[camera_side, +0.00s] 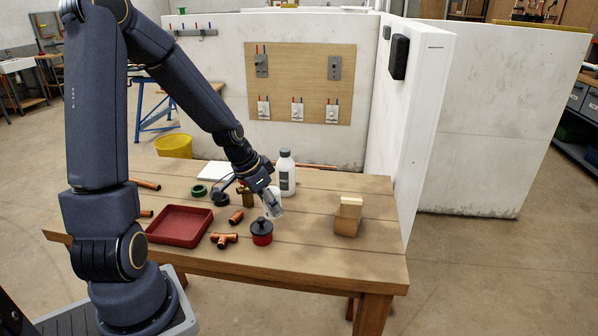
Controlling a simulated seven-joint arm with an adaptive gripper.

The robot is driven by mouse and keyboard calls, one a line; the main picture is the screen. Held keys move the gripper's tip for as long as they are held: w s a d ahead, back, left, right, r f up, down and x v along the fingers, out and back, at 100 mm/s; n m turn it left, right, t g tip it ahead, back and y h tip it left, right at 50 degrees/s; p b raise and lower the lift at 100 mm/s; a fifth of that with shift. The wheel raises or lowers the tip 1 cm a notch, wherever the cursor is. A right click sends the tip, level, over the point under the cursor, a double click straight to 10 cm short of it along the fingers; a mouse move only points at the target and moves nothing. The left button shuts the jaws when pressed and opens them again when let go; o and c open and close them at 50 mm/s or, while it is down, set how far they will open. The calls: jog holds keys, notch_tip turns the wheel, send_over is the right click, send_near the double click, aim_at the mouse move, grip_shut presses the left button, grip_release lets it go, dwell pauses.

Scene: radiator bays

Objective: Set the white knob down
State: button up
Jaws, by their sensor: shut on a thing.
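My gripper (273,202) points down over the middle of the wooden table, just above and behind the red tin. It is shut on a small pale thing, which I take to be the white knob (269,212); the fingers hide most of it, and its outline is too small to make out. I cannot tell whether it touches the table. The red tin (262,238) with a black lid stands directly in front of it. A white bottle with a grey label (287,175) stands upright behind and to the right of my gripper.
Left of my gripper are a red tray (181,244), a copper tee (223,240), a copper fitting (236,217) and a green ring (198,190). A wooden block (347,220) stands to the right. The table's front right is clear. A white wall panel (420,115) borders the right side.

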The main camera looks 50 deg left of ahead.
jog(key=shift+n, duration=0.4)
jog(key=w+a+f, duration=0.2)
jog(key=w+f, duration=0.1)
jog(key=w+a+f, duration=0.2)
jog(key=w, duration=0.2)
jog(key=w+a+f, duration=0.2)
jog(key=w+f, duration=0.1)
jog(key=w, duration=0.1)
jog(key=shift+w+a+f, duration=0.15)
jog(key=shift+a+f, duration=0.15)
jog(key=shift+f, duration=0.05)
jog(key=shift+s+x, duration=0.2)
jog(key=shift+x, duration=0.7)
jog(key=shift+s+x, duration=0.2)
jog(key=shift+x, duration=0.7)
jog(key=shift+a+f, duration=0.15)
jog(key=shift+f, duration=0.15)
jog(key=o, duration=1.2)
